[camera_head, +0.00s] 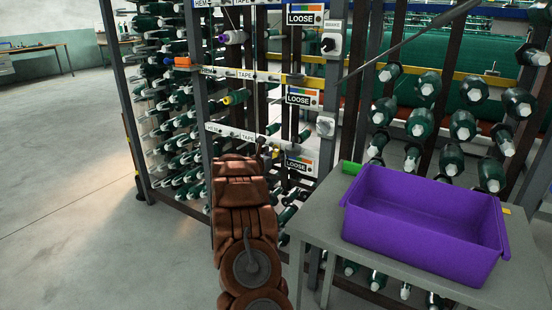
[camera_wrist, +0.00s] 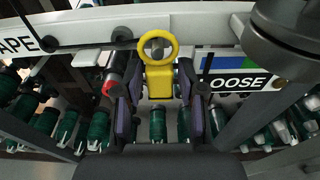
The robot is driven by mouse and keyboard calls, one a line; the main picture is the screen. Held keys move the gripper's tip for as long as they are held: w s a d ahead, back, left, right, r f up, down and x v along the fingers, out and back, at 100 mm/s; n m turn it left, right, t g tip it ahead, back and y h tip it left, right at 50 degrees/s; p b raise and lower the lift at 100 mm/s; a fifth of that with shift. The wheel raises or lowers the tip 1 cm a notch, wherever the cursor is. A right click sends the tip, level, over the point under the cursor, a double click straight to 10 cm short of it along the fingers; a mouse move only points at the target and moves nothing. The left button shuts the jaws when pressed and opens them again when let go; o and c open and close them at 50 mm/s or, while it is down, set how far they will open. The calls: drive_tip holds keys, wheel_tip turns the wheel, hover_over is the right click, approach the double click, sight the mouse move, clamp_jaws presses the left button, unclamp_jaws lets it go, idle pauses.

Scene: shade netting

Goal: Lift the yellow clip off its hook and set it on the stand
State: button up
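In the wrist view the yellow clip (camera_wrist: 159,80), with a ring at its top, hangs in front of a white rail at the upper middle. A grey peg end shows inside the ring. My gripper (camera_wrist: 159,72) is open, with one dark finger on each side of the clip's lower block. Narrow gaps seem to remain between block and fingers; contact is unclear. A grey table-like stand (camera_head: 318,212) is at the right.
The rack's rails carry LOOSE labels (camera_head: 303,96) and several green spools. In the wrist view a dark post (camera_wrist: 288,35) is close at right. Open floor lies left.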

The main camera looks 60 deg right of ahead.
drive_tip(key=shift+d, duration=0.55)
drive_tip(key=c, duration=0.7)
drive_tip(key=shift+c, duration=0.2)
drive_tip(key=shift+w+a+r, duration=0.1)
drive_tip(key=shift+a+r, duration=0.05)
drive_tip(key=shift+r, duration=0.15)
drive_tip(key=a, duration=1.7)
drive_tip(key=shift+s+a+b, duration=0.3)
drive_tip(key=shift+s+a, duration=0.1)
drive_tip(key=shift+s, duration=0.05)
drive_tip(key=shift+r+b, duration=0.3)
drive_tip(key=shift+r, duration=0.15)
